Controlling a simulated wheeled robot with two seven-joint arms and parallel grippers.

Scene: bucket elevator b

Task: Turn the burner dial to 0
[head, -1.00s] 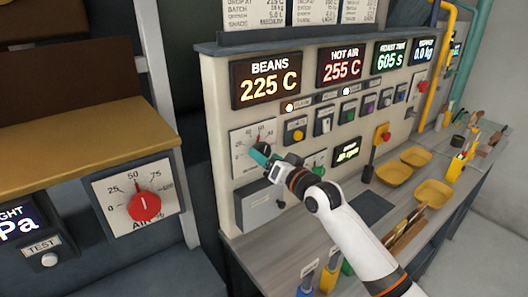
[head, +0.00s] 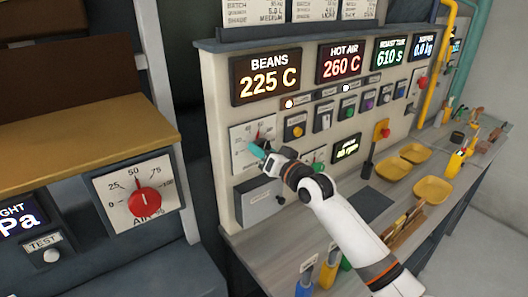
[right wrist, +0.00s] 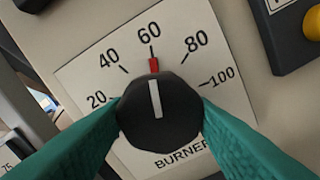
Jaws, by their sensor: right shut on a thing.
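The burner dial is a black knob (right wrist: 158,118) with a white line, on a pale plate (head: 240,138) marked "BURNER" at the lower left of the roaster panel. In the right wrist view the plate (right wrist: 85,70) shows numbers from 20 to 100; a 0 is not visible there. The white line and a red mark (right wrist: 154,65) above the knob point at about 60. My right gripper (head: 257,151), with teal fingers, is shut on the knob, one finger on each side. My left gripper is not in view.
A red air dial (head: 145,202) is on a separate panel at the left. A grey box (head: 259,202) sits below the burner plate. Buttons and switches, including a yellow button (head: 298,131), are close on the right. Yellow trays (head: 433,190) lie on the counter.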

